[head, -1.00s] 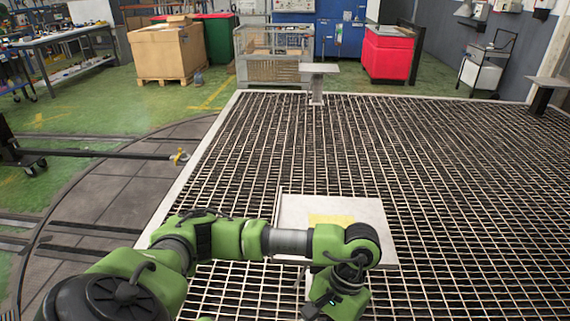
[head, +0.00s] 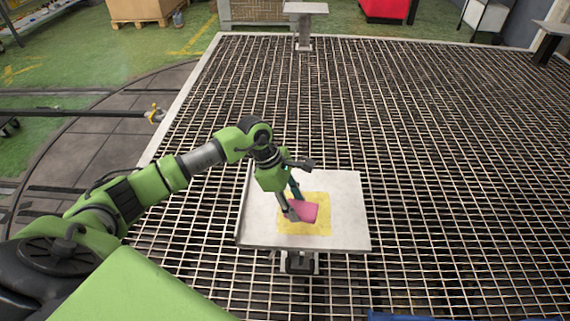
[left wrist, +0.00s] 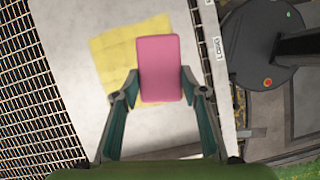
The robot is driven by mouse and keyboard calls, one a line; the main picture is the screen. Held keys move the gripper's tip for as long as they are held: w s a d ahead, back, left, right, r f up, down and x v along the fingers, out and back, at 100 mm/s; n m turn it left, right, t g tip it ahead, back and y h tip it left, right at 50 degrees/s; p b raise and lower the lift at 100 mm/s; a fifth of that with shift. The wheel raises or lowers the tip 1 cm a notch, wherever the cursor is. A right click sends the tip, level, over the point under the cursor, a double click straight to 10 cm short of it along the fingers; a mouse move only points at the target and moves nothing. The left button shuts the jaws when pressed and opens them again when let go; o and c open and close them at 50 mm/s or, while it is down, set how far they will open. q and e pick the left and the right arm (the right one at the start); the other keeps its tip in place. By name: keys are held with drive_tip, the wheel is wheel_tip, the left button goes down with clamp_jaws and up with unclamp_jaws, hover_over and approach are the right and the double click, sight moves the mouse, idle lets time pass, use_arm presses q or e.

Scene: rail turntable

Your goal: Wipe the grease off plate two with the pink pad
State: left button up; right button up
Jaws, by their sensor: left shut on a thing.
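A pale square plate (head: 348,215) stands on a short post over the grating, with a yellow grease patch (head: 318,228) near its middle. My left gripper (head: 292,202) points down over the plate, shut on the pink pad (head: 305,212). In the left wrist view the pad (left wrist: 160,60) sits between both fingers and covers part of the yellow patch (left wrist: 115,50). I cannot tell whether the pad touches the plate. My right gripper is not in view.
A second small plate (head: 305,8) stands on a post at the far edge, and another (head: 556,28) at the far right. The grating (head: 430,130) between them is clear. A yellow-tipped bar (head: 155,113) lies at the left.

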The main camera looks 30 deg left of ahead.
use_arm(q)
drive_tip(key=w+a+r+n+t+y+p, duration=0.2)
drive_tip(key=w+a+n+t+y, duration=0.1)
drive_tip(key=w+a+n, duration=0.6)
drive_tip(key=n+b, duration=0.2)
drive_tip(key=b, duration=0.1)
hover_over(289, 190)
drive_tip(key=s, duration=0.2)
drive_tip(key=shift+w+a+f, duration=0.15)
drive_tip(key=shift+f, duration=0.95)
drive_tip(key=shift+w+a+f, duration=0.1)
drive_tip(key=shift+f, duration=1)
drive_tip(key=shift+f+b, duration=0.5)
drive_tip(key=shift+f, duration=0.1)
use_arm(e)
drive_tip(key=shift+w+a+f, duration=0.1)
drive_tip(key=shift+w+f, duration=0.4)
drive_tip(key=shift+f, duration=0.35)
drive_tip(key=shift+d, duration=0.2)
use_arm(q)
drive_tip(key=shift+f+b, duration=0.75)
drive_tip(key=shift+f, duration=0.15)
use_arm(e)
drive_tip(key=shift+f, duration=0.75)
